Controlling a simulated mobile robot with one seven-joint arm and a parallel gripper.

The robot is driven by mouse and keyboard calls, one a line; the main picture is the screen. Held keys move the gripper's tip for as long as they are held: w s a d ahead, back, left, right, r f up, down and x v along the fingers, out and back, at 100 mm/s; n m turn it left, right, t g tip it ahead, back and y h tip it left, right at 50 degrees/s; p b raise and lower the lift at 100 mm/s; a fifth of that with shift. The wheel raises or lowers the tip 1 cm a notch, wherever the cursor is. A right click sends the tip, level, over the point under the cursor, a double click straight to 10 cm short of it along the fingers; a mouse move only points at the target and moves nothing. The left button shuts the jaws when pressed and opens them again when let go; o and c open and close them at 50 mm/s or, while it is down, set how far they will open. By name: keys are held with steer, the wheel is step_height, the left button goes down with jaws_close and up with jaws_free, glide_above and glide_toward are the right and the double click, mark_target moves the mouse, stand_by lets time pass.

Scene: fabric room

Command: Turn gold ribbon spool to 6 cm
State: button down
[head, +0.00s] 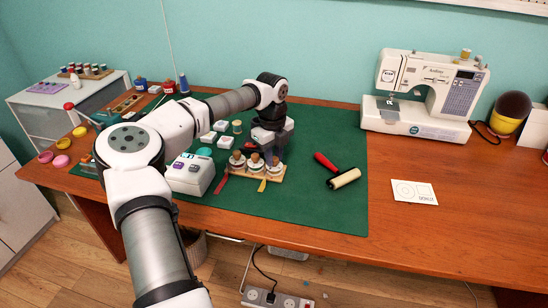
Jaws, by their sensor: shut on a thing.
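A wooden stand (240,180) near the front of the green mat holds three spools with wooden knobs on top. A red ribbon tail (220,186) lies out in front of the left spool. A short gold ribbon tail (262,186) lies out in front of the middle spool, the gold ribbon spool (254,168). My gripper (268,152) points down at the stand from behind and is shut at the knobs. Its fingertips are small and partly hidden by the spools, so the exact contact is hard to see. Any length scale is too small to read.
A white box with buttons (190,174) stands close left of the stand. A red-handled roller (343,178) lies to the right on the green mat (310,205). A sewing machine (425,95) stands at the back right. Small jars and blocks lie behind my gripper.

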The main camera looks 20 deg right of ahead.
steer(key=n+b, duration=0.1)
steer(key=n, duration=0.3)
steer(key=shift+n+b, duration=0.3)
steer(key=shift+n, duration=0.1)
stand_by(0.5)
steer(key=c, duration=1.2)
jaws_free()
steer(key=shift+c, duration=0.2)
step_height(320, 180, up, 14)
steer(key=shift+s+a+b, duration=0.15)
steer(key=shift+s+b, duration=0.1)
steer(key=shift+b, duration=0.15)
steer(key=shift+f, duration=0.1)
